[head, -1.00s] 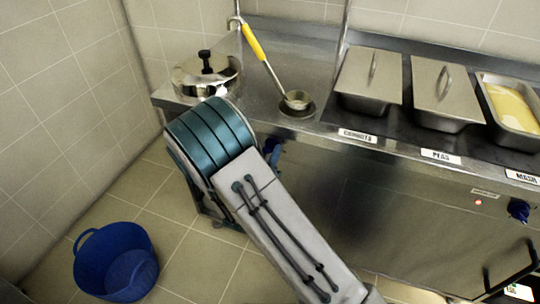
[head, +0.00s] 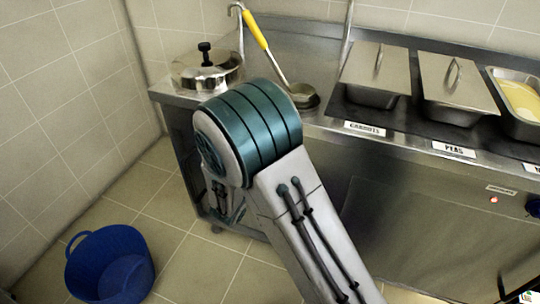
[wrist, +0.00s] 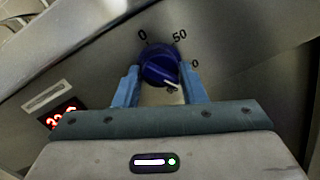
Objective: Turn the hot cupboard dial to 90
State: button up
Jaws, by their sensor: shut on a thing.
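The dark blue dial (wrist: 160,65) is on a steel front panel in the wrist view. Marks reading 0 and 50 stand above it, and another mark ending in 0 stands to its right. A pale pointer mark shows at its lower right edge; the number it points to is unreadable. My gripper (wrist: 159,72) is shut on the dial, one blue finger on each side. In the head view, a blue dial (head: 533,206) shows at the right edge, partly cut off. My gripper cannot be made out there.
A red display (wrist: 60,113) is left of the dial. The steel counter (head: 330,125) carries a lidded pot (head: 207,72), a yellow-handled ladle (head: 256,30) and food pans (head: 455,85). A blue bucket (head: 108,262) stands on the floor at left.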

jog(key=shift+m+g+b, duration=0.4)
jog(key=shift+m+b, duration=3.1)
jog(key=shift+b, duration=0.05)
jog(key=shift+r, duration=0.15)
jog(key=o, duration=1)
jog(key=shift+a, duration=0.1)
jog(key=p+v, duration=0.2)
jog(key=v, duration=1.1)
jog(key=shift+s+a, duration=0.2)
jog(key=shift+s, duration=0.15)
